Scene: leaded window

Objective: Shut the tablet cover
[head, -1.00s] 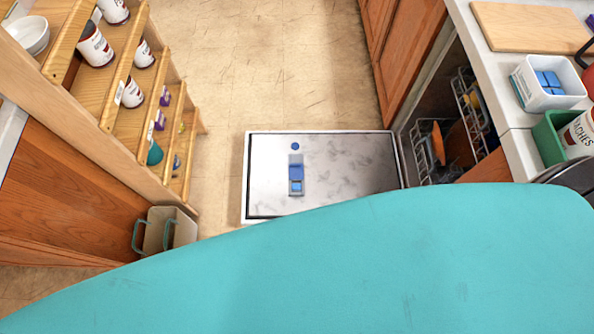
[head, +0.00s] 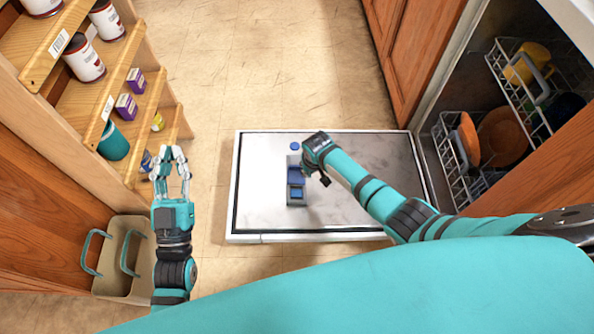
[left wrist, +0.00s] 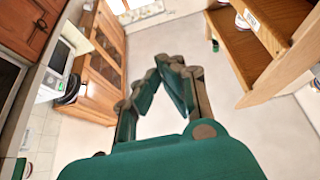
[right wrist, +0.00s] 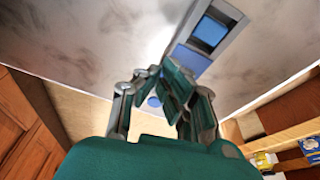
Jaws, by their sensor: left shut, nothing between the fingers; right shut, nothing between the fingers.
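The dishwasher door (head: 370,215) lies open and flat. The grey dispenser (head: 297,203) on it has a blue cover (head: 296,174) beside an uncovered compartment with a light blue tablet (head: 296,193). The right wrist view shows the cover (right wrist: 190,61) and tablet compartment (right wrist: 209,32) beyond my right gripper (right wrist: 158,75). This gripper is shut and empty, above the door near the dispenser; contact cannot be told. My wrist partly hides its fingers in the head view. My left gripper (head: 170,153) is shut and empty, left of the door; it also shows in the left wrist view (left wrist: 165,62).
A round blue cap (head: 295,146) sits behind the dispenser. Dish racks (head: 455,180) with plates and a yellow mug (head: 530,62) are in the dishwasher at right. A wooden shelf (head: 95,75) and beige bin (head: 125,270) stand at left. The floor behind the door is clear.

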